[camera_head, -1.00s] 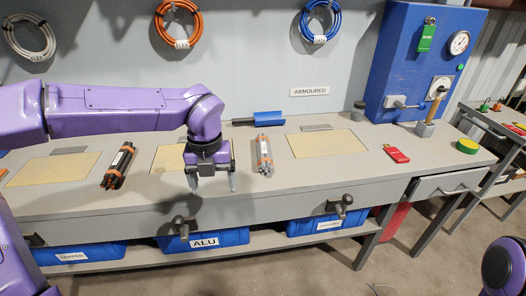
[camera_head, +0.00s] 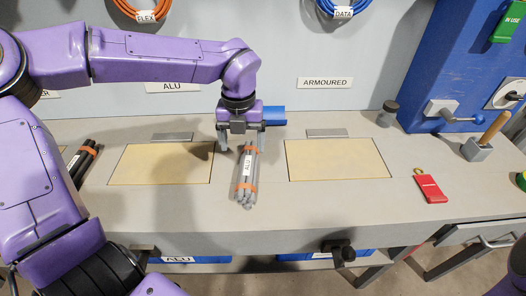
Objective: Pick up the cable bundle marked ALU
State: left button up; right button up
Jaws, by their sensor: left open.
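A grey cable bundle (camera_head: 246,182) with orange ties and a white label, which seems to read ALU, lies on the bench between two tan mats, pointing front to back. My left gripper (camera_head: 241,146) points down at the bundle's back end. Its jaws are open, with one finger on the left of the bundle and the other on the right. I cannot tell whether the fingers touch it. The gripper partly hides the bundle's far end. My right gripper is not in view.
A dark cable bundle (camera_head: 83,160) lies at the left, partly behind my arm. A blue object (camera_head: 275,115) sits just behind the gripper. The right tan mat (camera_head: 335,160) is bare.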

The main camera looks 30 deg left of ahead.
aim_at(248, 165)
pick_arm(q)
jog(key=f, duration=1)
jog(key=shift+w+d+f, duration=0.1)
jog(key=shift+w+d, duration=0.15)
jog(key=c, duration=1.3)
grip_shut()
jog(key=shift+r, duration=0.2)
